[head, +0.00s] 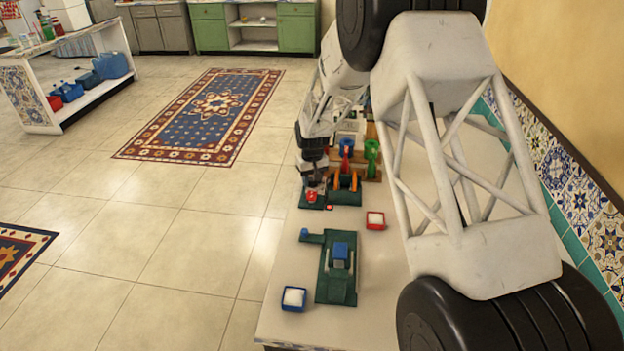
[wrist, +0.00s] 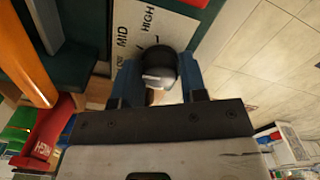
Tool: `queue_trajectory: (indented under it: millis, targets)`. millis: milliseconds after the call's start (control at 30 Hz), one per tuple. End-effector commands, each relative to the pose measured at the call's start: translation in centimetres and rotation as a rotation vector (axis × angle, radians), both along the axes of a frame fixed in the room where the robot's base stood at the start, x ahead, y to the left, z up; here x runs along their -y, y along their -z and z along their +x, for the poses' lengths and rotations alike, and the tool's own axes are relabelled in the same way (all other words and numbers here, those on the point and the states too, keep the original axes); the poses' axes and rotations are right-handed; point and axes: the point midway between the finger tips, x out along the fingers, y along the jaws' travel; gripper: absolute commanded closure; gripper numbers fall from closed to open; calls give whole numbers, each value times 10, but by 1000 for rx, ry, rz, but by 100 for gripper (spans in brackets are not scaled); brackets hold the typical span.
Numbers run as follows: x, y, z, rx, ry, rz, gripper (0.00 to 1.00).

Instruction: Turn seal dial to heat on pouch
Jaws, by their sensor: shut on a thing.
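The seal dial is a dark round knob (wrist: 158,62) with a pale grey block on its near side, in the wrist view. A white scale plate (wrist: 150,22) beside it reads MID and HIGH, with another word partly hidden. My gripper (wrist: 158,84) has its two blue fingers on either side of the knob, shut on it. Which mark the knob points to cannot be told. In the head view my gripper (head: 312,178) reaches down at the table's left edge, beside the orange-armed green unit (head: 346,196). I cannot make out the pouch.
Blue, red (head: 346,147) and green (head: 371,152) funnel-like parts stand close behind the gripper. My arm hides much of the table's right side.

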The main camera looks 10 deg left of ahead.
Motion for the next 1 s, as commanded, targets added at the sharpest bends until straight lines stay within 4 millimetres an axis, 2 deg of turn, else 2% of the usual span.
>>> queue_trajectory:
  millis: [300,500,1000]
  targets:
    - [0,-1,0,1,279,1,85]
    - [0,-1,0,1,404,1,85]
    - [0,-1,0,1,489,1,85]
